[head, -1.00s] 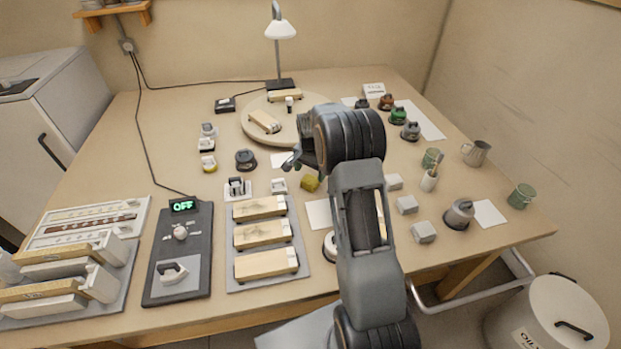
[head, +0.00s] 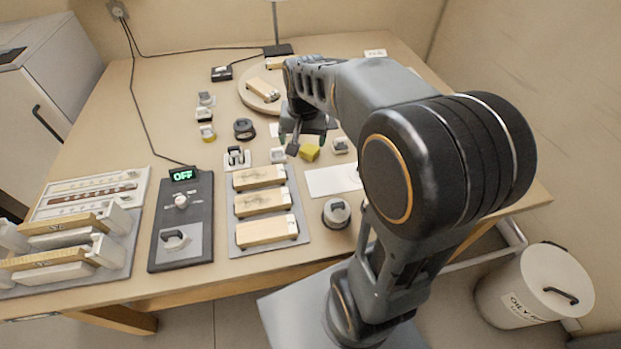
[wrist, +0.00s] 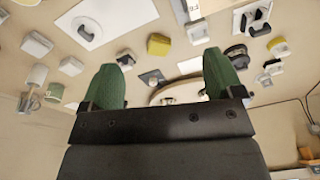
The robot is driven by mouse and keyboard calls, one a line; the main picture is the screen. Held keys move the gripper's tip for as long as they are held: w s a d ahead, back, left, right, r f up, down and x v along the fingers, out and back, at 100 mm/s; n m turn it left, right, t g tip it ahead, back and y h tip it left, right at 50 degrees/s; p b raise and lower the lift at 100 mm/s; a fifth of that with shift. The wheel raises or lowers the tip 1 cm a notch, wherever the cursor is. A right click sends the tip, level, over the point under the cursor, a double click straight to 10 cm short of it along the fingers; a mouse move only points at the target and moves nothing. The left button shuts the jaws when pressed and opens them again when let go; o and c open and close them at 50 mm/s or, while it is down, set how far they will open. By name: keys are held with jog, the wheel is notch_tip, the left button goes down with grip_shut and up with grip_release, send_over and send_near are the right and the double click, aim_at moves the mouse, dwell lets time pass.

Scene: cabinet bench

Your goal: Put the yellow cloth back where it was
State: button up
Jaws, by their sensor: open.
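The yellow cloth (head: 309,152) is a small folded, block-like piece lying on the bench, beyond the row of wooden blocks. In the wrist view the yellow cloth (wrist: 158,45) shows past the gap between my fingertips, apart from them. My gripper (head: 297,140) hangs over the bench close to the cloth in the head view, and its fingers overlap that area. In the wrist view my gripper (wrist: 167,75) has its two green-padded fingers wide apart with nothing between them.
A round board (head: 250,98) with a wooden block lies behind. A dark panel (head: 158,258) reading OFF and a grey tray (head: 240,178) of wooden blocks are at the left and front. A white card (head: 333,180) and a dark-based weight-like object (head: 336,213) lie nearby. My arm hides the bench's right side.

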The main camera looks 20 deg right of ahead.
jog(key=s+a+n, duration=0.1)
jog(key=s+n, duration=0.1)
jog(key=s, duration=0.4)
jog(key=s+a+f+n+t, duration=0.1)
jog(key=s+a+n, duration=0.1)
jog(key=s, duration=0.4)
jog(key=shift+s+a+f+n, duration=0.25)
jog(key=shift+f+n, duration=0.05)
jog(key=shift+n, duration=0.2)
jog(key=shift+r, duration=0.1)
jog(key=w+p+v, duration=0.2)
jog(key=p+v, duration=0.5)
jog(key=v, duration=0.1)
jog(key=shift+s+r+t, duration=0.2)
jog(key=shift+t, duration=0.2)
